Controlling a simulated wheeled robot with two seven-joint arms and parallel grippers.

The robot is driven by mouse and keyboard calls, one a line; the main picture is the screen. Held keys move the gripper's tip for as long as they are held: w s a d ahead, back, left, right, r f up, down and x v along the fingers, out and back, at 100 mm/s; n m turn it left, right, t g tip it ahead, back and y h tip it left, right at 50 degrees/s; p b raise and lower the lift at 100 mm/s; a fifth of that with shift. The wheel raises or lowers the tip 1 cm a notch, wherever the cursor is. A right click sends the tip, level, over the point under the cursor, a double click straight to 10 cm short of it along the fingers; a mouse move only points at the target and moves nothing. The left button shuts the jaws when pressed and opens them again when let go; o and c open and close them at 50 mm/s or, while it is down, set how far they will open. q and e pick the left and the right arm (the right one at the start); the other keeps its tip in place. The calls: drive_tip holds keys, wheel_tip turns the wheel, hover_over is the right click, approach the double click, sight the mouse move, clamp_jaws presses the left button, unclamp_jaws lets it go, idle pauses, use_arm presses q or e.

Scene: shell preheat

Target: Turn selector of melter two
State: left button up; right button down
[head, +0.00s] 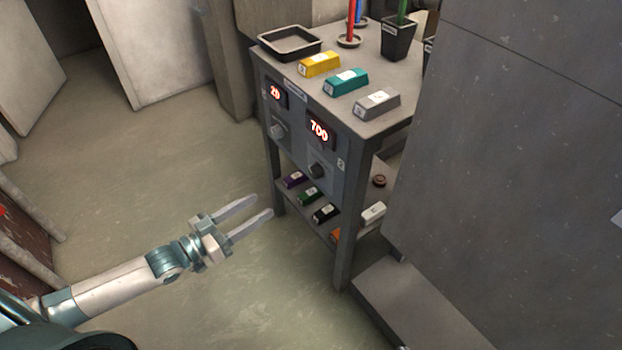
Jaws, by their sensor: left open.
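A dark grey bench (356,160) stands right of centre with a control panel on its front. The panel's left display (276,94) reads 20, with a grey knob (279,131) below it. The right display (319,131) reads 700, with a dark selector knob (317,170) below it and a small 2 label (340,163) beside it. My left gripper (254,219) is open and empty, in front of the bench and to the lower left of the right knob, apart from it. My right gripper is not in view.
The bench top holds a black tray (290,43), yellow (319,64), teal (346,82) and grey (377,104) blocks, and a dark pot (398,38). Several blocks lie on the lower shelf. A large grey cabinet (520,180) stands close on the right. Floor left of the bench is clear.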

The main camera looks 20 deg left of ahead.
use_arm(q)
drive_tip(key=shift+w+d, duration=0.1)
drive_tip(key=shift+w, duration=0.05)
drive_tip(key=b, duration=0.1)
approach(312, 173)
drive_tip(key=x, duration=0.6)
drive_tip(key=shift+w+d, duration=0.25)
drive_tip(key=shift+x, duration=0.9)
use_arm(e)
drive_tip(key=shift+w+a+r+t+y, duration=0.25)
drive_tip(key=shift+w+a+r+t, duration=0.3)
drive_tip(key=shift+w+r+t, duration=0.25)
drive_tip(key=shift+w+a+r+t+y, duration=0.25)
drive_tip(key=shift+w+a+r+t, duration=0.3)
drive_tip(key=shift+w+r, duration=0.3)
use_arm(q)
drive_tip(key=shift+c, duration=0.3)
drive_tip(key=c, duration=1)
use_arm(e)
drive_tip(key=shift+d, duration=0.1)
